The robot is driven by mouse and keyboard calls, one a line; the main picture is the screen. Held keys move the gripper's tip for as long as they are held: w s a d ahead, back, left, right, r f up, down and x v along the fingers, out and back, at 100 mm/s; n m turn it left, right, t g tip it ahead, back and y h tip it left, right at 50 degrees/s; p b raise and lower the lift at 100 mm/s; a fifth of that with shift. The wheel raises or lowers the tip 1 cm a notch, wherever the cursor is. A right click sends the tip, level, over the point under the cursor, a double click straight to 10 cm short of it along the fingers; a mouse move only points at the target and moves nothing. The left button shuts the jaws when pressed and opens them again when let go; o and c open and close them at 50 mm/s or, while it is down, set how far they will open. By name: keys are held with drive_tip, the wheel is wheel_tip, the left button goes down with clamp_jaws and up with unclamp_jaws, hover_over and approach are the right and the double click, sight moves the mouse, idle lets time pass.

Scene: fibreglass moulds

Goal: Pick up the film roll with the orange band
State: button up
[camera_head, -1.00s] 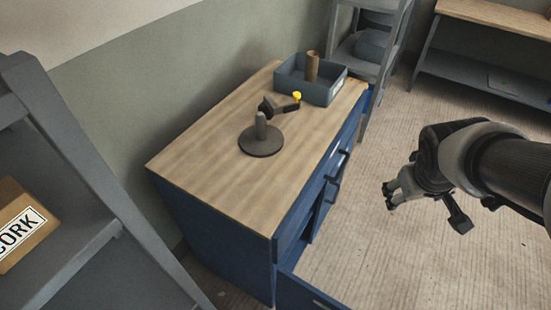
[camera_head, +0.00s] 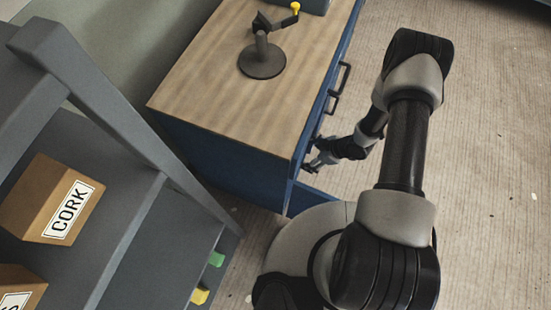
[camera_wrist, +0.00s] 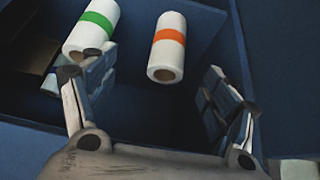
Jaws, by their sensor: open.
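The film roll with the orange band (camera_wrist: 166,65) is white and lies in an open dark blue drawer (camera_wrist: 205,20) in the wrist view. My gripper (camera_wrist: 158,75) is open, its fingers on either side of the near end of the roll in the picture. Nothing is between the fingers; I cannot tell the remaining height above the roll. In the head view my gripper (camera_head: 314,160) is at the front of the blue cabinet (camera_head: 225,160). The rolls are hidden there.
A white roll with a green band (camera_wrist: 93,28) lies just left, close to my left finger. Drawer walls surround the rolls. A round-based stand (camera_head: 262,58) is on the wooden top. A grey shelf (camera_head: 105,110) with a cork box (camera_head: 50,200) stands at left.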

drive_tip(key=shift+y, duration=0.3)
drive_tip(key=shift+s+a+b+x, duration=0.1)
drive_tip(key=shift+s+b+x, duration=0.25)
drive_tip(key=shift+b+x, duration=1.85)
drive_tip(key=shift+s+a+b+x, duration=0.1)
drive_tip(key=shift+s+b+x, duration=0.2)
drive_tip(key=shift+x, duration=3.8)
drive_tip(key=shift+s+a+b+x, duration=0.1)
drive_tip(key=shift+s+b+x, duration=0.65)
drive_tip(key=shift+x, duration=2.4)
drive_tip(key=shift+w+b, duration=0.3)
drive_tip(key=shift+w, duration=0.05)
drive_tip(key=shift+c, duration=0.4)
drive_tip(key=c, duration=1.4)
drive_tip(key=shift+r, duration=0.1)
